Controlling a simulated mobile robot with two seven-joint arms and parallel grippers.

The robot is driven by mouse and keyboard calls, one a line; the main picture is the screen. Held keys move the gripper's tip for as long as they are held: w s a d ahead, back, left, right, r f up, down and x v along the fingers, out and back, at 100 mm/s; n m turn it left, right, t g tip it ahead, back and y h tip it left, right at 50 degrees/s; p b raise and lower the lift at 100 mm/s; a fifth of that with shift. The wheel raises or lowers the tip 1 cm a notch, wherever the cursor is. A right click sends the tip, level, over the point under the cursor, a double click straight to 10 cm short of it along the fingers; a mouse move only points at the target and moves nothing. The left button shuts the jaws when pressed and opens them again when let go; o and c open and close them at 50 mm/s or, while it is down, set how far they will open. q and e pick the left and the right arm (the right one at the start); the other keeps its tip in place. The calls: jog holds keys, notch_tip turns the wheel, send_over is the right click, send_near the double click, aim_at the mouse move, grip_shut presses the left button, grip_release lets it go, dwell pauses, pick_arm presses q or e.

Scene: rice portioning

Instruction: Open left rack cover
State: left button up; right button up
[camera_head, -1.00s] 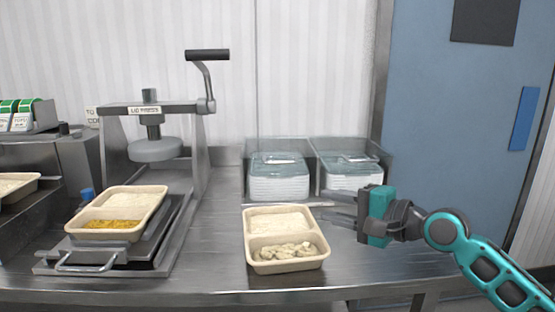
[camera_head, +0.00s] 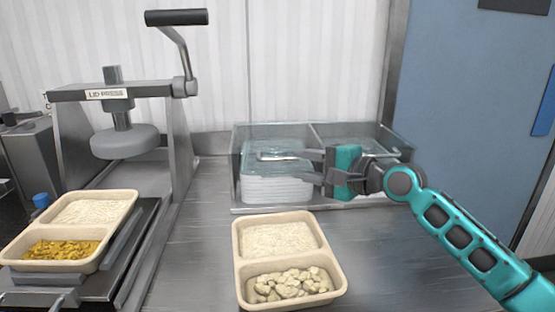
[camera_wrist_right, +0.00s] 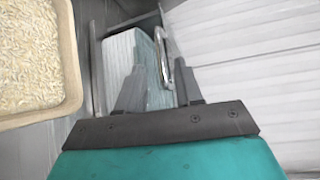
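The left rack (camera_head: 238,190) stands at the back of the counter and holds a stack of white lids (camera_head: 275,188). Its clear cover (camera_head: 265,146) appears down over the stack. A thin metal handle (camera_head: 283,156) lies along the cover. My right gripper (camera_head: 305,166) comes in from the right, in front of the rack's right part, with its fingers apart near the handle's right end. In the right wrist view the handle (camera_wrist_right: 163,55) shows just beyond the parted fingers (camera_wrist_right: 161,78). I cannot tell whether a finger touches it. My left gripper is not in view.
A second rack compartment stands to the right, partly hidden by my right gripper. A two-part food tray (camera_head: 240,262) sits in front. A lid press (camera_head: 108,92) with another filled tray (camera_head: 125,215) stands at left. The counter (camera_head: 390,262) at front right is clear.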

aim_at(281, 161)
jog(key=x, duration=0.7)
jog(key=shift+w+a+b, duration=0.2)
jog(key=shift+w+b, duration=0.1)
jog(key=shift+b, duration=0.1)
grip_shut()
jog(key=shift+f, duration=0.1)
